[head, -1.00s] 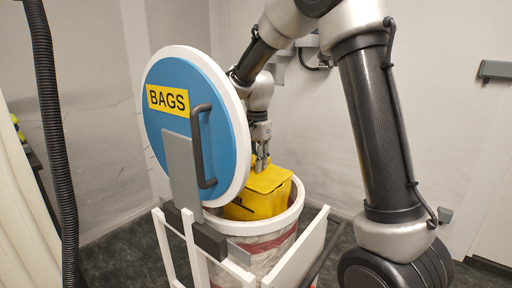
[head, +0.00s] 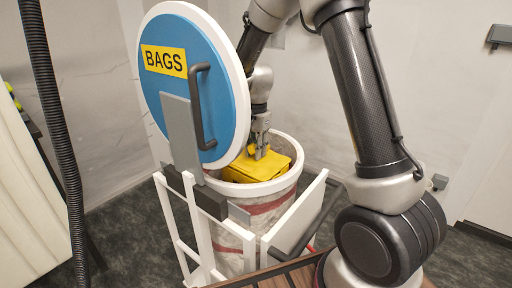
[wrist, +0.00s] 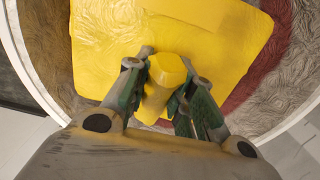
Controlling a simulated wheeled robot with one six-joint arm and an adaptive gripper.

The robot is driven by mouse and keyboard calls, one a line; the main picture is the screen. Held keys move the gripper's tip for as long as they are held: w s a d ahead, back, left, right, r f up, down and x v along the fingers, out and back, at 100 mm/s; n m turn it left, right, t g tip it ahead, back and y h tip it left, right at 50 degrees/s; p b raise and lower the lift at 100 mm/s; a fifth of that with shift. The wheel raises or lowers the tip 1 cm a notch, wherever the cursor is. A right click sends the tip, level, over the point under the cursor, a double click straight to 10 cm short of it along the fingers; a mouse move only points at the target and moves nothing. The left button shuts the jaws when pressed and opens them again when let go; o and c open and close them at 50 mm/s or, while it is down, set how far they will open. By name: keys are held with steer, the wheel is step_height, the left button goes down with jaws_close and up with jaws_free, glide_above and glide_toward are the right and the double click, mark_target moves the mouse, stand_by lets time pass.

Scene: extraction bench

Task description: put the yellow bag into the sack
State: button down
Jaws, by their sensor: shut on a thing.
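The yellow bag (head: 258,168) is down inside the mouth of the sack (head: 245,215), mostly below the white rim, with its top showing. My gripper (head: 259,154) is above the opening, pointing down, shut on a raised yellow part of the bag. In the wrist view, my gripper (wrist: 164,88) has its fingers on both sides of that yellow part, and the bag (wrist: 205,45) spreads below it. The sack's crinkled, pale inner wall and a reddish band (wrist: 275,60) surround the bag. Whether the bag touches the bottom is hidden.
The round blue lid (head: 192,85) marked BAGS stands open at the left of the sack's mouth, close to my arm. A white frame (head: 185,215) holds the sack, with a white panel (head: 295,215) at the right. A dark hose (head: 55,120) hangs at far left.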

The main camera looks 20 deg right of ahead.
steer(key=shift+f, duration=0.55)
steer(key=c, duration=1.2)
jaws_free()
steer(key=shift+c, duration=0.2)
steer(key=shift+r, duration=0.1)
step_height(320, 180, up, 13)
steer(key=s+d+r+n+t, duration=0.1)
steer(key=s+d+r+n, duration=0.1)
steer(key=s, duration=0.7)
steer(key=s+d+r+n+t, duration=0.2)
steer(key=s+d+n, duration=0.3)
steer(key=s, duration=0.5)
steer(key=s+d+r+n+t, duration=0.1)
steer(key=s+d+r+n, duration=0.2)
steer(key=s, duration=0.6)
steer(key=shift+s+d+r+n+t, duration=0.35)
steer(key=shift+d+n, duration=0.25)
steer(key=shift+d, duration=0.4)
